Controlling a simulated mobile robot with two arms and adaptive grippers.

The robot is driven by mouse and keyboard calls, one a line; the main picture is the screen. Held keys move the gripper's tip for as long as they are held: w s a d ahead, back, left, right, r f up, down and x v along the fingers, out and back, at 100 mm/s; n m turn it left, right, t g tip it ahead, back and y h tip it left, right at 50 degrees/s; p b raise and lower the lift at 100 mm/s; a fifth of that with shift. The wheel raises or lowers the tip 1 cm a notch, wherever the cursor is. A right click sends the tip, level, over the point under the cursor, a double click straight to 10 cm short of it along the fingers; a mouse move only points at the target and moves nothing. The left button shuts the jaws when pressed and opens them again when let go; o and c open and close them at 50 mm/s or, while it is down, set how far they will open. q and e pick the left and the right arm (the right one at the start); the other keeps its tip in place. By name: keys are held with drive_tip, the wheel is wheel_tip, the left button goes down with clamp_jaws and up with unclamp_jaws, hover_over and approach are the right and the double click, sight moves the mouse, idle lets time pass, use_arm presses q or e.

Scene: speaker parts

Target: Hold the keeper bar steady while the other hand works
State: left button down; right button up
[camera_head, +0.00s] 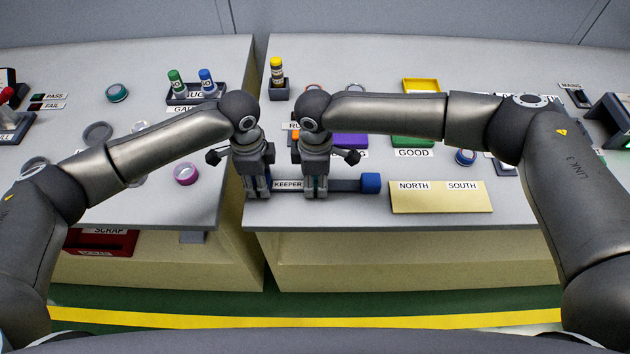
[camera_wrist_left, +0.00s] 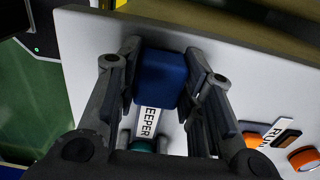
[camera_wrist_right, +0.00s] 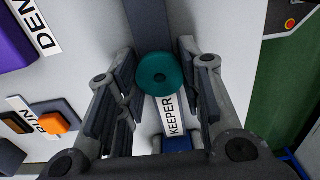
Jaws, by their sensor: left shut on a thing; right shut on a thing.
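The keeper bar (camera_head: 345,186) is a dark bar lying near the front edge of the right table, with a blue block at its right end. My left gripper (camera_head: 257,190) is shut on a blue block (camera_wrist_left: 161,78) at the bar's left end, beside the KEEPER label (camera_head: 288,185). My right gripper (camera_head: 315,190) is shut on a teal disc (camera_wrist_right: 160,73) with a small centre hole. The disc is at the bar, right of the label; whether it touches the bar is hidden. The fingers cover parts of both held things in the head view.
A tan NORTH/SOUTH plate (camera_head: 440,197) lies right of the bar. Behind my grippers are a purple tray (camera_head: 350,139) and a green GOOD tray (camera_head: 412,141). A purple ring (camera_head: 186,173) lies on the left table. A narrow gap separates the tables.

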sight(315, 182)
drive_tip(key=shift+r, duration=1.1)
drive_tip(key=shift+r, duration=3.4)
use_arm(q)
drive_tip(key=c, duration=0.9)
unclamp_jaws()
wheel_tip(315, 182, up, 12)
